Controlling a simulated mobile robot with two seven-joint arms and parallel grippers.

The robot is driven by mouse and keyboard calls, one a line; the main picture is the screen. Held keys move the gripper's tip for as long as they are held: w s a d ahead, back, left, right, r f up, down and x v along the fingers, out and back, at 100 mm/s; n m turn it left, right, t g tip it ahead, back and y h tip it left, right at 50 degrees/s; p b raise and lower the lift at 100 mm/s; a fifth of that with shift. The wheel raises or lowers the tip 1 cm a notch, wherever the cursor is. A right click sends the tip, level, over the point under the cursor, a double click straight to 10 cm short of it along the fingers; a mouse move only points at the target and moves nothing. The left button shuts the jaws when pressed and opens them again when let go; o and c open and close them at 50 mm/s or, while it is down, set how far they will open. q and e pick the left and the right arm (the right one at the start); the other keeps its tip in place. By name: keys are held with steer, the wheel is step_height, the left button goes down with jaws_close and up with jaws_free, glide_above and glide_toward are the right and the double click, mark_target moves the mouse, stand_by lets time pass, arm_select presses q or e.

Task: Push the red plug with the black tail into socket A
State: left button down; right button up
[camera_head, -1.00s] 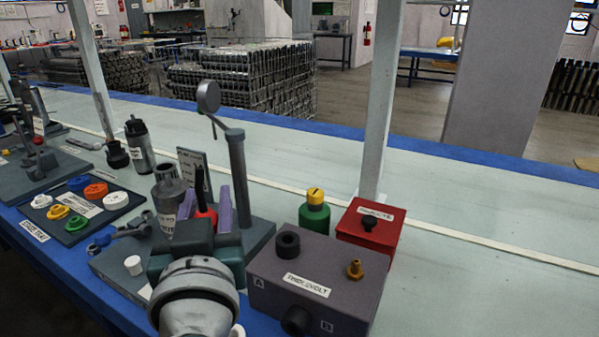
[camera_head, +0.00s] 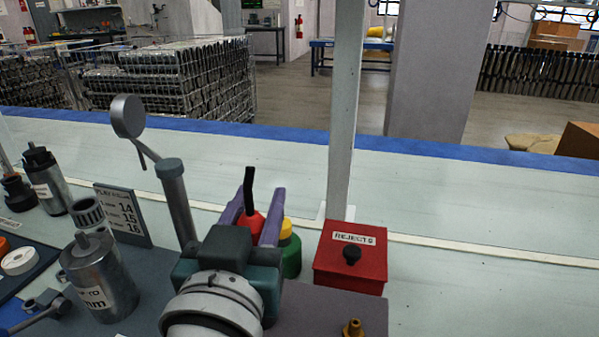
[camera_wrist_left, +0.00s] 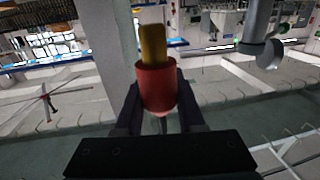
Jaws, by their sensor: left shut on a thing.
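My left gripper (camera_head: 256,205) has purple fingers shut on the red plug (camera_head: 250,224), whose black tail (camera_head: 249,184) points up. In the left wrist view, the red plug (camera_wrist_left: 157,90) sits between the fingers, with a yellow-brown end (camera_wrist_left: 153,43) sticking out beyond it. The plug is in the air, with no contact with a socket visible. The grey-purple socket box (camera_head: 318,312) lies at the bottom, partly behind my left gripper and cut by the picture's edge. Socket A and its label are hidden now. My right gripper is not in view.
A green bottle with a yellow top (camera_head: 290,250) stands just right of the gripper. A red REJECTS box (camera_head: 350,262) and a brass fitting (camera_head: 352,329) are further right. A grey post with a round head (camera_head: 174,195) and a metal cylinder (camera_head: 100,278) stand left. The right tabletop is clear.

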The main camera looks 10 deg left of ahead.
arm_select(q)
steer(key=shift+r, duration=0.15)
step_height(320, 180, down, 6)
steer(key=b, duration=0.4)
stand_by(0.7)
steer(key=shift+p, duration=0.35)
stand_by(1.1)
steer(key=shift+a+f+b, duration=0.1)
steer(key=shift+f+b, duration=1.5)
steer(key=shift+f, duration=0.45)
steer(key=shift+c, duration=2.2)
jaws_free()
steer(key=shift+r, duration=0.1)
